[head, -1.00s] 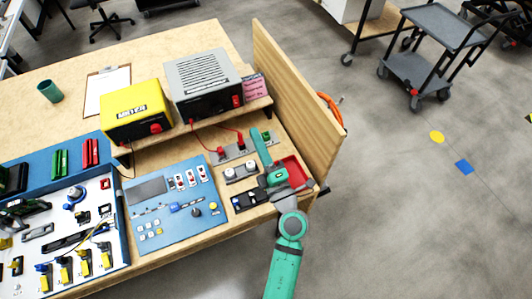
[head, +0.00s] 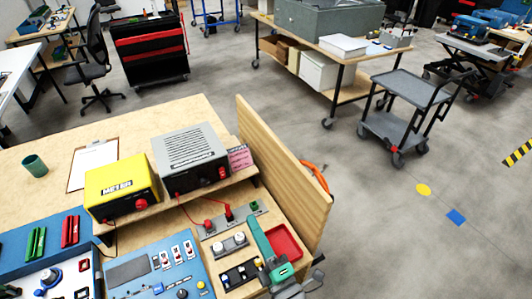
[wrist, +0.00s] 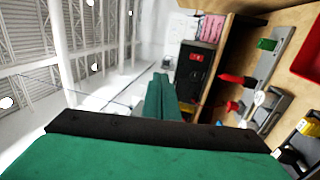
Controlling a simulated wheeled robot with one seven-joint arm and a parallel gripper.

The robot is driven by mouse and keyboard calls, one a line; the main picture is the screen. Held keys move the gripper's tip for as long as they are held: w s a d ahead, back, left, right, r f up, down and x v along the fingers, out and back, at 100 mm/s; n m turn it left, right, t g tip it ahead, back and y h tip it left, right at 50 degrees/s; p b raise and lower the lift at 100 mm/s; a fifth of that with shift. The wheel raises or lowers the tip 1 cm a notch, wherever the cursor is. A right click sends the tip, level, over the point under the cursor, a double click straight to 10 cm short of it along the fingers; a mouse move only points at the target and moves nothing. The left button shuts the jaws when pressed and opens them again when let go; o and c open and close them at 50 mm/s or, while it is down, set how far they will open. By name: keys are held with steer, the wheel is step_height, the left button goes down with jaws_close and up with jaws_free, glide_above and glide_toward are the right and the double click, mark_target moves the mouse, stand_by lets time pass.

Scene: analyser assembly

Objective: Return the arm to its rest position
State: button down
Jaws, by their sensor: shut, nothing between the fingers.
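My arm reaches in from the lower right of the head view, low over the bench's right end. My gripper (head: 252,223) is the teal end pointing away, beside the red tray (head: 284,243) and the grey socket strip. It is shut and empty. In the wrist view, the gripper's teal body with a black edge fills the bottom, and the narrow teal fingers (wrist: 160,98) show beyond it. Much of my arm is below the head view's edge.
A yellow meter (head: 121,187) and a grey power unit (head: 190,160) stand on the shelf, with red leads. A wooden side panel (head: 285,170) rises right of my arm. Black and white knobs and a blue panel (head: 150,266) lie left.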

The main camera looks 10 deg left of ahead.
steer(key=s+d+f+m+h, duration=0.2)
steer(key=s+f+m+h, duration=0.2)
steer(key=s+m, duration=0.4)
steer(key=s+d+f+m+g+h, duration=0.1)
steer(key=s+d+f+m+h, duration=0.1)
steer(key=s+m, duration=0.6)
steer(key=s+d+f+m+h, duration=0.3)
steer(key=s+f+m+h, duration=0.2)
steer(key=s+m, duration=0.3)
steer(key=s+f, duration=0.1)
steer(key=s, duration=0.1)
steer(key=shift+s+f+m+g+h, duration=0.25)
steer(key=shift+s+m+g+h, duration=0.05)
steer(key=shift+s+m+g, duration=0.1)
